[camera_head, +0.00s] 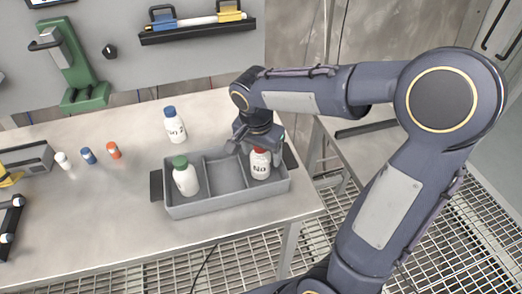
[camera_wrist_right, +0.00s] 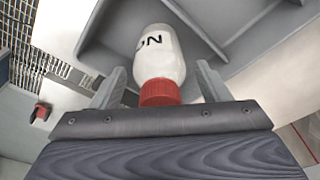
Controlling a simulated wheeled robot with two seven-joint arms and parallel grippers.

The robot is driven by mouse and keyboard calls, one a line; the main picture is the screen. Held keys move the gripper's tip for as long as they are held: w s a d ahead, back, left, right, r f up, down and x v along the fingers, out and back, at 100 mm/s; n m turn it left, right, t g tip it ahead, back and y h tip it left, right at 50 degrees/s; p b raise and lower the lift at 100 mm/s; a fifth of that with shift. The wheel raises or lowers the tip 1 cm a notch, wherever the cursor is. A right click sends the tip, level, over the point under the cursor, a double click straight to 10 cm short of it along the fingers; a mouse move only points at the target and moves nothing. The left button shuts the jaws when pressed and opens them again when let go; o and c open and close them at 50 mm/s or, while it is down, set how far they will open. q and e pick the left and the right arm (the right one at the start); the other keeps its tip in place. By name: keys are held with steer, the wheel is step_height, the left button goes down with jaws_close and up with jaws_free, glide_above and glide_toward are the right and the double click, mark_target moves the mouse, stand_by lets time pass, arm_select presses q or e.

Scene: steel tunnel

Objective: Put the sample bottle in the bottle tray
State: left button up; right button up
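The grey bottle tray (camera_head: 228,205) stands near the front edge of the steel table, with three compartments. A white bottle with a red cap (camera_head: 260,165) is upright in its right compartment. A green-capped bottle (camera_head: 186,177) stands in the left compartment; the middle one is empty. A blue-capped bottle (camera_head: 174,126) stands on the table behind the tray. My right gripper (camera_head: 254,147) is over the right compartment. In the right wrist view its open fingers (camera_wrist_right: 160,88) are on both sides of the red-capped bottle (camera_wrist_right: 160,60), with gaps visible. My left gripper is out of view.
Small white, blue and orange-capped vials (camera_head: 88,156) stand on the table to the left. A green stand (camera_head: 84,90) is at the back. A wall shelf (camera_head: 198,32) hangs above. The table between the vials and tray is clear.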

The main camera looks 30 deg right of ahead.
mark_target(259, 156)
steer(key=shift+r+p, duration=0.3)
steer(key=shift+r, duration=0.05)
steer(key=shift+a+r, duration=0.1)
steer(key=shift+r, duration=0.3)
steer(key=r, duration=0.3)
steer(key=a+r, duration=0.1)
steer(key=r, duration=0.6)
steer(key=shift+s+a+r+p, duration=0.15)
steer(key=shift+s+p, duration=0.25)
steer(key=s+a+f+n+t+y, duration=0.1)
steer(key=s+f+n+t+y, duration=0.1)
steer(key=s+n, duration=0.3)
steer(key=s+a+f+n+t+y, duration=0.2)
steer(key=s+f+n, duration=0.3)
steer(key=s, duration=0.6)
steer(key=shift+s+f+t+y, duration=0.15)
steer(key=shift+f+t+y, duration=0.15)
steer(key=shift+y, duration=0.4)
